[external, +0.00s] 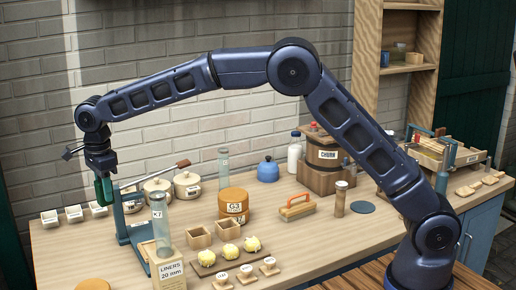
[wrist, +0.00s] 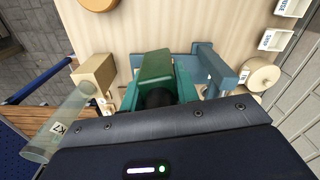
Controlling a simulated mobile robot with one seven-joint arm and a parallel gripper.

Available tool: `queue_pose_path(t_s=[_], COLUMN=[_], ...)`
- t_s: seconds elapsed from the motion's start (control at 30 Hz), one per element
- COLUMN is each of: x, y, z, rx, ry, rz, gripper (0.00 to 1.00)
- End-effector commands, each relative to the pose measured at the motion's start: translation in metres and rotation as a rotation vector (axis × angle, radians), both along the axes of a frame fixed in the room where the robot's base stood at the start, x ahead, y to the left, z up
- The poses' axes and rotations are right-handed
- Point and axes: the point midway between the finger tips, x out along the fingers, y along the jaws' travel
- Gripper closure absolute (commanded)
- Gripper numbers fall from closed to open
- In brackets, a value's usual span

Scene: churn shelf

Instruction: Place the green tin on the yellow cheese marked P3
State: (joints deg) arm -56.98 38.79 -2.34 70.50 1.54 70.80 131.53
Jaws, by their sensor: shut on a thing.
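My gripper (external: 104,178) hangs over the left end of the bench, pointing down, shut on the green tin (external: 104,191). In the wrist view the tin (wrist: 156,64) shows as a dark green block between the fingers (wrist: 157,85), above the bench top. A round yellow-orange cheese (external: 93,285) is cut off at the bottom edge of the external view; no mark on it can be read. A similar round (wrist: 97,4) shows at the top of the wrist view.
A blue press-like frame (external: 136,228) stands just right of the tin. A wooden LINERS box (external: 171,270) holds a tall glass tube (external: 160,222) marked K7. Small white labelled boxes (external: 74,214) line the back left. The bench's front left is mostly bare.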

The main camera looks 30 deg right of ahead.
Motion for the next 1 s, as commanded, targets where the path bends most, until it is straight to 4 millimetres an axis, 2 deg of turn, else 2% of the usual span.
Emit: queue_pose_path(t_s=[0.3, 0.47, 0.77, 0.87, 1.0], x=[0.000, 0.002, 0.051, 0.070, 0.104], y=[0.000, -0.001, -0.049, -0.071, -0.112], z=[0.069, 0.098, 0.094, 0.095, 0.095], rx=[0.004, 0.003, 0.001, 0.001, 0.001], ry=[-0.003, -0.002, -0.001, -0.002, -0.001], rz=[0.000, -0.003, -0.091, -0.129, -0.200], gripper=[0.94, 0.94, 0.94, 0.94, 0.94])
